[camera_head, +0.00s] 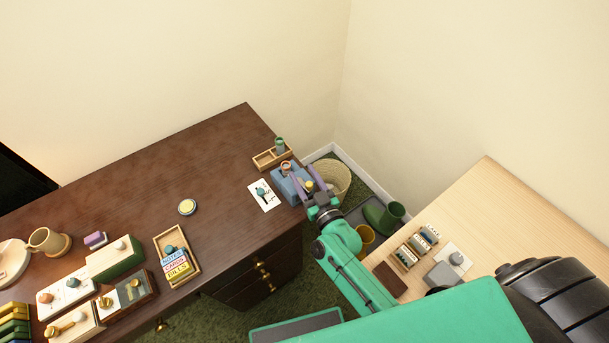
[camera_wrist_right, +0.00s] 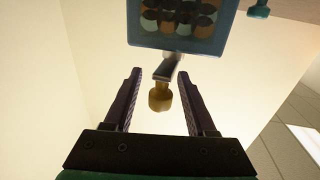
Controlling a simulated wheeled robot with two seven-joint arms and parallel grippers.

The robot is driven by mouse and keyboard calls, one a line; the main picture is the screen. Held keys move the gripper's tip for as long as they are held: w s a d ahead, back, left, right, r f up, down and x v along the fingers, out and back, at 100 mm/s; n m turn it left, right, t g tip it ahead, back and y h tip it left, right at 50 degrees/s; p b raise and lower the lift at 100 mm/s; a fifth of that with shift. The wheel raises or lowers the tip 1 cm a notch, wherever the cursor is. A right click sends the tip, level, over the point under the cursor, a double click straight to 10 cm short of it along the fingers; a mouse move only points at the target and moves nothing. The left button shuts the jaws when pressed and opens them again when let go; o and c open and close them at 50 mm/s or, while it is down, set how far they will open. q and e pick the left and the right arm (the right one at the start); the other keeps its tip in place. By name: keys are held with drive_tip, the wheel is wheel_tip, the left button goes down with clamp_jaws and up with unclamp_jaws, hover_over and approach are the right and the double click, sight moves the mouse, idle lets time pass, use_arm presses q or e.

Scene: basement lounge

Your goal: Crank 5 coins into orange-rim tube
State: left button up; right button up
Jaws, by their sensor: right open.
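The blue coin dispenser (camera_head: 287,189) stands at the right end of the dark desk. A tube with an orange-red rim (camera_head: 287,165) shows at its back. My right gripper (camera_head: 305,173) is at the dispenser's right side with its fingers open. In the right wrist view, the dispenser's window (camera_wrist_right: 180,18) shows several dark and copper coins. Below it a metal crank arm (camera_wrist_right: 166,70) carries a yellow knob (camera_wrist_right: 160,97). The knob lies between my open fingers (camera_wrist_right: 159,73), with a gap on both sides. My left gripper is not in view.
A wooden tray (camera_head: 263,160) with a green tube (camera_head: 279,145) stands behind the dispenser. A white card (camera_head: 265,198) lies to its left. A wicker basket (camera_head: 334,181) is on the floor beyond the desk edge. The desk's middle is mostly clear.

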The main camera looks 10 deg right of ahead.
clamp_jaws()
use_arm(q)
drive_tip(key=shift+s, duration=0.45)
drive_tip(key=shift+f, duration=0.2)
use_arm(e)
drive_tip(key=shift+f, duration=0.1)
